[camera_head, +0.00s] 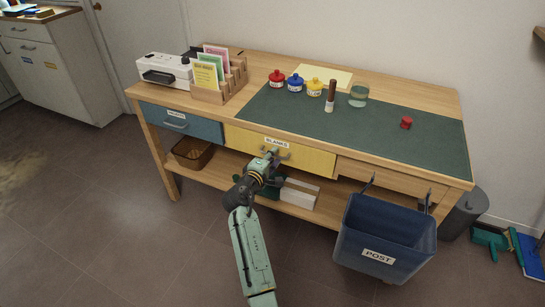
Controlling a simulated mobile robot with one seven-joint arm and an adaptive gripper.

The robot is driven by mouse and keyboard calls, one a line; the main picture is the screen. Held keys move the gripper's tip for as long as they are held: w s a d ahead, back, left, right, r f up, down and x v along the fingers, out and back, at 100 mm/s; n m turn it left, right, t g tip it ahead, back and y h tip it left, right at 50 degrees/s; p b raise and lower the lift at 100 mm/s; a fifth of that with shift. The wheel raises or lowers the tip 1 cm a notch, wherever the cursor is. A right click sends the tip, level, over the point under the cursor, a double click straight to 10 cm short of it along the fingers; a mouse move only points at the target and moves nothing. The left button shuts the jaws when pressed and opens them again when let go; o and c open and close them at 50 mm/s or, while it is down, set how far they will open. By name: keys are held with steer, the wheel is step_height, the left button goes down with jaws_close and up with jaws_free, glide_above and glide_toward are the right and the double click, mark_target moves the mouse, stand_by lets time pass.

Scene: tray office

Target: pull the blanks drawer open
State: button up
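The blanks drawer (308,158) has a yellow front with a white BLANKS label (276,143) and sits in the middle under the desk top. Its front looks about flush with the desk. Its handle is below the label and mostly hidden by my gripper. My gripper (275,154) is at that handle, with my arm reaching up from the bottom of the view. The fingers are small and overlap the handle, so I cannot tell whether they are closed on it.
A blue drawer (204,128) is to the left. A blue POST bin (384,240) hangs at the right front. The floor at front left is clear.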

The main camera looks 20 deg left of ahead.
steer(key=shift+c, duration=0.4)
jaws_close()
stand_by(0.5)
